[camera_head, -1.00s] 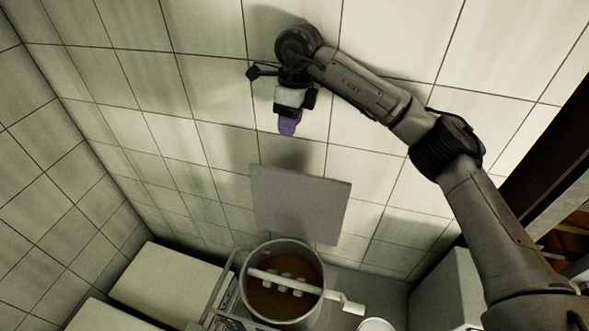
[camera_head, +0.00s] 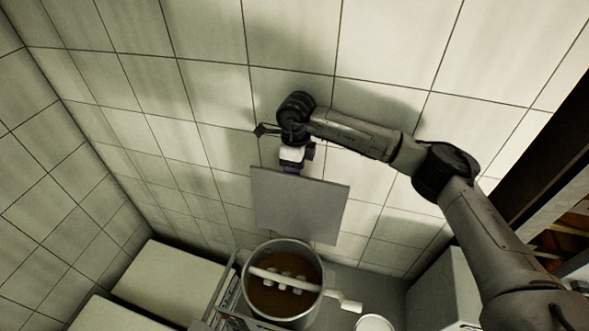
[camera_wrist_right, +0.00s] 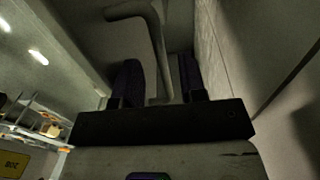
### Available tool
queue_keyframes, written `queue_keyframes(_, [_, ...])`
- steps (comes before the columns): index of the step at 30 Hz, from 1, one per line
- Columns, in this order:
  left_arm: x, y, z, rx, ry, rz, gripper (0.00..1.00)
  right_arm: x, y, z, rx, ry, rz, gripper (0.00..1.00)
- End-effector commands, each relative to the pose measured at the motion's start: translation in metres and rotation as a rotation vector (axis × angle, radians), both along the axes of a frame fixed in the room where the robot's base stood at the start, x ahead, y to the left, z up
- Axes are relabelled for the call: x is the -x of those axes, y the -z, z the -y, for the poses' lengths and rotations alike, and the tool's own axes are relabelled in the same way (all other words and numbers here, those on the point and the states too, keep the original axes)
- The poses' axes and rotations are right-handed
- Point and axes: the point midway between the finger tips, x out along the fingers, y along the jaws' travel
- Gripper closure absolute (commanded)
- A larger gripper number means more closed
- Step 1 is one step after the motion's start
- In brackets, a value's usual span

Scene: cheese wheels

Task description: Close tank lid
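The tank (camera_head: 243,290) stands low in the head view, its round mouth uncovered, with brown contents and a pale stirring bar across it. Its grey lid (camera_head: 300,207) stands raised, like an upright panel, behind the mouth. My right gripper (camera_head: 291,168) is at the lid's upper edge in the head view; its fingertips are hidden behind the lid. In the right wrist view, the two dark purple fingers (camera_wrist_right: 160,82) are apart. A bent grey bar (camera_wrist_right: 155,45), seemingly a handle, shows between them, with no clear contact. My left gripper is not in view.
A tiled wall (camera_head: 210,80) rises close behind the lid and my right arm. Pale boxes (camera_head: 170,280) stand left of the tank, with a metal rail frame (camera_head: 222,290) beside it. A round white container (camera_head: 374,324) stands at the lower right.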

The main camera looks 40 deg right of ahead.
Motion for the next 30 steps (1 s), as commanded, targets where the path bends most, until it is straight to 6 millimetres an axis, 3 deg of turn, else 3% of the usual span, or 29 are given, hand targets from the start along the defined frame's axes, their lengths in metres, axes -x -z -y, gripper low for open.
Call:
queue_keyframes(6, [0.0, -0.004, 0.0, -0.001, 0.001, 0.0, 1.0, 0.001, 0.013, -0.001, -0.001, -0.001, -0.001, 0.62])
queue_keyframes(17, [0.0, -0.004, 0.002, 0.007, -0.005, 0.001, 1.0, 0.001, 0.015, -0.001, -0.001, -0.001, -0.001, 0.63])
queue_keyframes(27, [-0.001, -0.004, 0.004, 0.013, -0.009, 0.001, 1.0, 0.001, 0.015, -0.001, -0.001, -0.001, 0.001, 0.95])
queue_keyframes(30, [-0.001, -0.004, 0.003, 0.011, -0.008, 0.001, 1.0, 0.001, 0.015, -0.001, -0.001, -0.001, 0.001, 1.0])
